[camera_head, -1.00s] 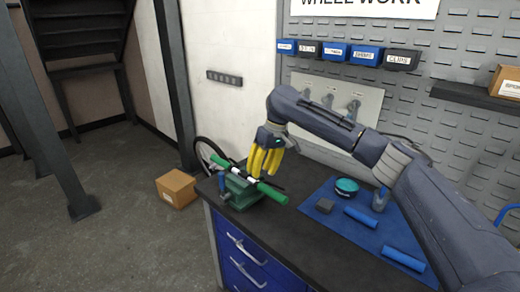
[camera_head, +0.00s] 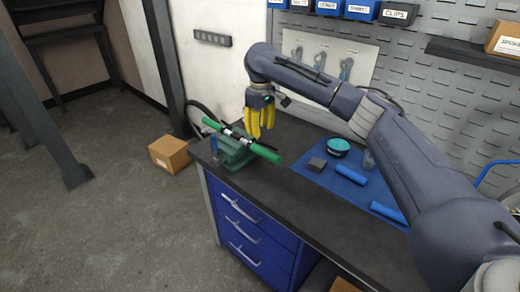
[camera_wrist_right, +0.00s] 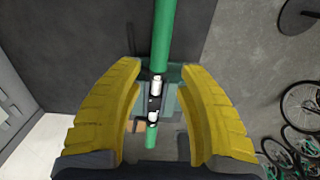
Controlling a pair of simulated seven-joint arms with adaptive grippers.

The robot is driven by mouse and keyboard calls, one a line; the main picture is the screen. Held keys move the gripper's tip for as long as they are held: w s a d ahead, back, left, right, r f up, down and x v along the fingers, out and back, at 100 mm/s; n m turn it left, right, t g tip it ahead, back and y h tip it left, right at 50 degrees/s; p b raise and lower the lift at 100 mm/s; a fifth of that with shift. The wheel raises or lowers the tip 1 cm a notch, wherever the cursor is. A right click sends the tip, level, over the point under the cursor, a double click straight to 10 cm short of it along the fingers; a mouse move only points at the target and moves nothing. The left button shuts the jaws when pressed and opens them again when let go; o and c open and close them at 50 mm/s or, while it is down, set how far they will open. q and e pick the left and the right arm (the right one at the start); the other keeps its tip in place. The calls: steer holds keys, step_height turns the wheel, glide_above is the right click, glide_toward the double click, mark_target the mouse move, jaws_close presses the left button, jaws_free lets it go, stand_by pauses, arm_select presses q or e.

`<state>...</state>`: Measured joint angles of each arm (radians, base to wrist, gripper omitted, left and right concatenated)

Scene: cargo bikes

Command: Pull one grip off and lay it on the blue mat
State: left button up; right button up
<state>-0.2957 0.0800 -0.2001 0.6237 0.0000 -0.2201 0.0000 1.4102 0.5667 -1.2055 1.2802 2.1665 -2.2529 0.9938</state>
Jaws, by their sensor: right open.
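A handlebar (camera_head: 236,135) with a green grip on each end is held in a green vise (camera_head: 232,158) at the bench's left corner. The nearer green grip (camera_head: 262,152) sticks out to the right; the other green grip (camera_head: 211,124) points up-left. My right gripper (camera_head: 257,136) is open and empty, its yellow fingers pointing down by the bar near the nearer grip. In the right wrist view the fingers spread either side of the bar, with a long green grip (camera_wrist_right: 163,40) running up the picture. The blue mat (camera_head: 308,176) lies flat on the bench. My left gripper is out of view.
On the mat are a grey block (camera_head: 317,164), a teal tin (camera_head: 338,146) and blue cylinders (camera_head: 351,174). Bare dark bench top (camera_head: 290,205) lies in front of the mat. A cardboard box (camera_head: 169,153) stands on the floor. A pegboard wall rises behind.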

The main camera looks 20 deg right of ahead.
mark_target(271, 153)
step_height(271, 153, down, 10)
steer(key=shift+r, duration=0.2)
stand_by(0.5)
jaws_close()
stand_by(0.5)
steer(key=shift+s+d+f, duration=0.1)
steer(key=shift+s, duration=0.05)
steer(key=shift+s+d, duration=0.3)
steer(key=shift+s, duration=0.25)
steer(key=shift+s+d, duration=0.3)
steer(key=shift+s, duration=0.25)
steer(key=shift+s+d, duration=0.15)
steer(key=shift+s, duration=0.2)
steer(key=shift+s+d, duration=0.15)
steer(key=shift+s, duration=0.15)
steer(key=shift+s+d, duration=0.2)
steer(key=shift+s, duration=0.1)
